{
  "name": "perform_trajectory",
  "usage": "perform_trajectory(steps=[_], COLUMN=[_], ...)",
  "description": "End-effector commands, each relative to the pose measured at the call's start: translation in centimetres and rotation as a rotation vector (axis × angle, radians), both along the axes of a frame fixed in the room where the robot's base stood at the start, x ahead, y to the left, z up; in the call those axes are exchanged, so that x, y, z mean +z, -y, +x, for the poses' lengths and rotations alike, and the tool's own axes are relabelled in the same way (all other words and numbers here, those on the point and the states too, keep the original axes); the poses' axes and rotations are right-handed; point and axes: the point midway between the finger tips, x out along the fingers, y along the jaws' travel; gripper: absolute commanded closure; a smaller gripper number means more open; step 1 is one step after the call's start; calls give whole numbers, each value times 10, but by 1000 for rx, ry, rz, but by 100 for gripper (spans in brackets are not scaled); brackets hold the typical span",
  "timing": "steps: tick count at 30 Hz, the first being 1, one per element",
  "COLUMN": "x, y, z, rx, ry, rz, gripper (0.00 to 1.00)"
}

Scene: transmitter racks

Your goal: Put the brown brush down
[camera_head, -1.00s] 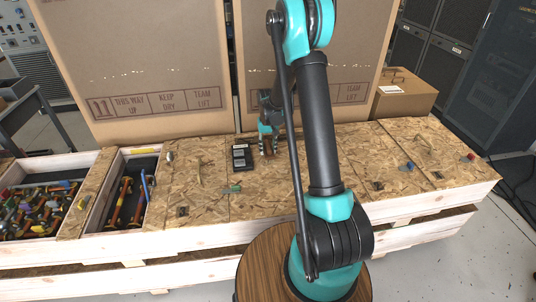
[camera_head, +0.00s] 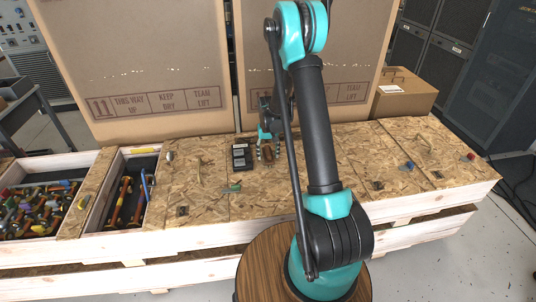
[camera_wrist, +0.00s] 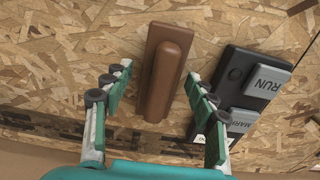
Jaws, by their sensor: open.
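The brown brush (camera_wrist: 164,75) lies on the chipboard crate top, between the spread fingers of my gripper (camera_wrist: 158,88) in the wrist view. Gaps show between the brush and the fingers on both sides. In the head view my gripper (camera_head: 267,150) is low over the crate top, and the brush (camera_head: 267,155) shows only as a small brown patch between the fingers. My gripper is open and holds nothing.
Large cardboard boxes (camera_head: 140,60) stand behind. Open bins of tools (camera_head: 40,208) are at left. Bare chipboard (camera_head: 375,150) lies to the right.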

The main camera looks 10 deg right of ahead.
Motion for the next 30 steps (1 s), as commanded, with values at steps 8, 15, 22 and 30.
perform_trajectory(steps=[8, 15, 22, 30], x=[16, 62, 103, 125], y=[0, 0, 0, 1], z=[0, -1, 0, -4], rx=[0, 0, 0, 0], ry=[0, 0, 0, 5], rz=[0, 0, 0, 0], gripper=[43, 43, 43, 43])
